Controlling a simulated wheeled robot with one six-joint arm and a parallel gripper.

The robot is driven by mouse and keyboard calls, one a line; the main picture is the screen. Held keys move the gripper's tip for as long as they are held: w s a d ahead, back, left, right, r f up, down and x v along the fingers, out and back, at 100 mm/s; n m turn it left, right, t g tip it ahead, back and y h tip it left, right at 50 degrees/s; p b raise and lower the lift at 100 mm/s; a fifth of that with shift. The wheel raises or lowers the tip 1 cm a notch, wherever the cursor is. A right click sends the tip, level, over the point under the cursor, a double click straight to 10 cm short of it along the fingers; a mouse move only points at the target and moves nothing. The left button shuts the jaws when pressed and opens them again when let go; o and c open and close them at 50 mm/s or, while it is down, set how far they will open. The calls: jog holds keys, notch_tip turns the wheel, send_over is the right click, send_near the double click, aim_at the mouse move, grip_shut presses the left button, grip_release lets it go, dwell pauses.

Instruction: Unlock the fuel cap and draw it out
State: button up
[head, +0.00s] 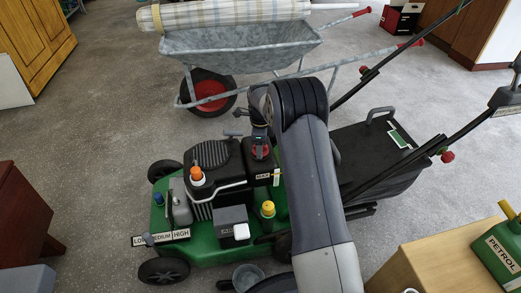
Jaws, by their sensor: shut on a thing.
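A green and black lawn mower (215,240) stands in the middle of the head view. A dark cap with red on it (260,152), which looks like the fuel cap, sits on top of the mower's black body. My gripper (260,140) comes down over this cap from above and is shut on it. The arm and wrist hide part of the cap and the mower behind it. A small label (264,175) with unclear lettering is just below the cap. I cannot tell whether the cap is turned or raised.
A wheelbarrow (240,52) stands behind; a green petrol can (499,250) is on a wooden surface (440,258) at right.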

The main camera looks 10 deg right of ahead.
jog(key=shift+m, duration=0.7)
jog(key=shift+p, duration=0.35)
jog(key=shift+m+p, duration=0.3)
jog(key=shift+m, duration=0.5)
jog(key=shift+m, duration=0.4)
jog(key=shift+r, duration=0.15)
jog(key=shift+r+p, duration=1.15)
jog(key=shift+r, duration=0.05)
